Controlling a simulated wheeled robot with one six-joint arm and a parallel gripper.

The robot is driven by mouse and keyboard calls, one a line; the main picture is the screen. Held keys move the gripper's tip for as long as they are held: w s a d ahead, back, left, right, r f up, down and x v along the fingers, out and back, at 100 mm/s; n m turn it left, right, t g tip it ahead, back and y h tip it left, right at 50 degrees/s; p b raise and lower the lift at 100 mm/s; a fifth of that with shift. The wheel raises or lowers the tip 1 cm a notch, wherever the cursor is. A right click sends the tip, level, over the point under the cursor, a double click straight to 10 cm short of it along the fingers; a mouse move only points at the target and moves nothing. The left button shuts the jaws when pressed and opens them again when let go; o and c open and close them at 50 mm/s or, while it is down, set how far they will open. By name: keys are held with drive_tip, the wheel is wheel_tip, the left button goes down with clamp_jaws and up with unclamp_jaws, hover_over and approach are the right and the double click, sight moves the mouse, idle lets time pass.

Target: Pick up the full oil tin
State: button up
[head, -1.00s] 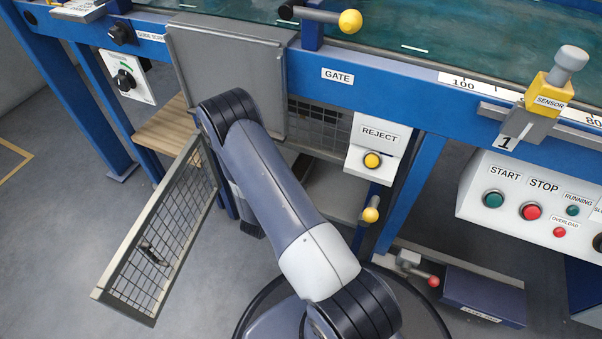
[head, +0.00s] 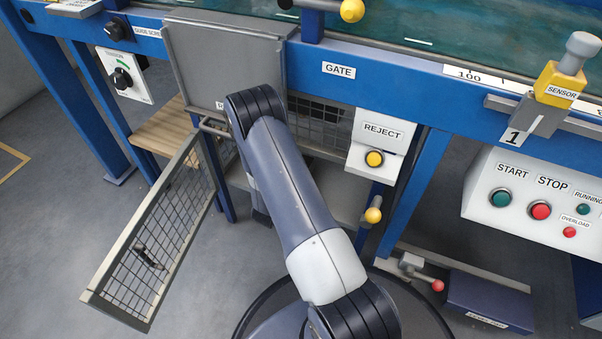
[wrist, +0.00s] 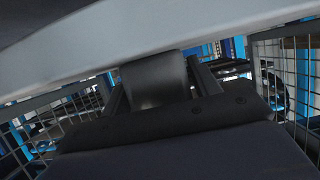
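No oil tin can be made out for certain in the head view. In the wrist view my gripper (wrist: 160,95) has its two fingers spread apart. A dark grey rounded, cylinder-like thing (wrist: 154,78) shows between them; I cannot tell whether it is the oil tin, and no label shows. The fingers do not clearly press on it. A pale bar (wrist: 150,45) crosses in front and hides its top. In the head view my gripper is hidden behind my arm, low in the frame bay below the grey panel.
A mesh door (head: 155,240) stands swung open left of my arm. A grey panel (head: 225,65) and the blue frame beam (head: 400,82) lie above. A wooden shelf (head: 165,135) is at left. The REJECT box (head: 378,140) is at right. Wire mesh (wrist: 75,110) flanks my gripper.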

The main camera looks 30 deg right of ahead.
drive_tip(key=c, duration=0.9)
